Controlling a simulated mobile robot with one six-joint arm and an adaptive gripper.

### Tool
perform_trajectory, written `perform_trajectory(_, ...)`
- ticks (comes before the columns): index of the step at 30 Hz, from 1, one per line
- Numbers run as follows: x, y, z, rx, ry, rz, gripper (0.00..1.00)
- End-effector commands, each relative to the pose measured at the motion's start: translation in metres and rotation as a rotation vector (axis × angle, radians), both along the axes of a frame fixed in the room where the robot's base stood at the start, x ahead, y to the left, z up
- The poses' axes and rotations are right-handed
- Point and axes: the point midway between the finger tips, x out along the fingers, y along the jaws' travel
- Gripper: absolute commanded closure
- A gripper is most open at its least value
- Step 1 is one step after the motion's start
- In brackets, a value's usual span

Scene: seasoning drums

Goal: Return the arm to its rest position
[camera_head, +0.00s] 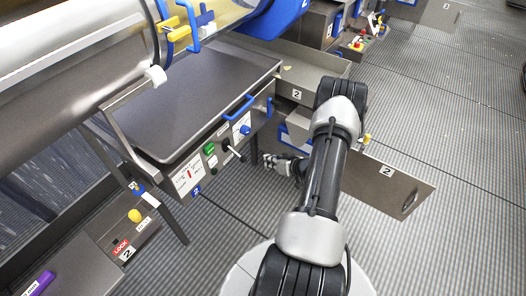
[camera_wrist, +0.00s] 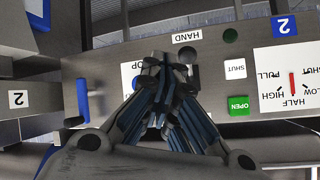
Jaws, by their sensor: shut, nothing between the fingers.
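My arm reaches forward from the lower middle of the head view. My gripper (camera_head: 268,160) is at its far end, beside the front of a grey machine's control panel (camera_head: 203,168). In the wrist view my gripper (camera_wrist: 178,68) is shut with its fingertips together and nothing held. The fingers cover part of the panel (camera_wrist: 215,85), including part of a label. The panel looks upside down there, with a green button, a dark button, a dial and "HAND" and "SHUT" labels. I cannot tell whether the fingertips touch the panel.
A flat grey lid (camera_head: 200,95) with a blue handle (camera_head: 238,108) lies left of my arm. An open grey door marked 2 (camera_head: 385,188) stands close on the right. A metal drum (camera_head: 70,55) is at upper left. The ribbed floor (camera_head: 450,120) is clear on the right.

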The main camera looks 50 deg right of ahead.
Motion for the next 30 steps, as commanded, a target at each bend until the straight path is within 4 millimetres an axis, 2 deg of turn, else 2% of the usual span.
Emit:
perform_trajectory(6, -0.010, 0.002, -0.005, 0.001, 0.000, 0.002, 1.00)
perform_trajectory(23, -0.009, 0.001, -0.004, -0.001, 0.000, 0.002, 1.00)
perform_trajectory(26, -0.003, -0.002, 0.004, -0.020, 0.014, 0.007, 1.00)
perform_trajectory(29, 0.013, -0.010, 0.028, -0.076, 0.060, 0.016, 1.00)
perform_trajectory(30, 0.022, -0.013, 0.042, -0.106, 0.088, 0.020, 1.00)
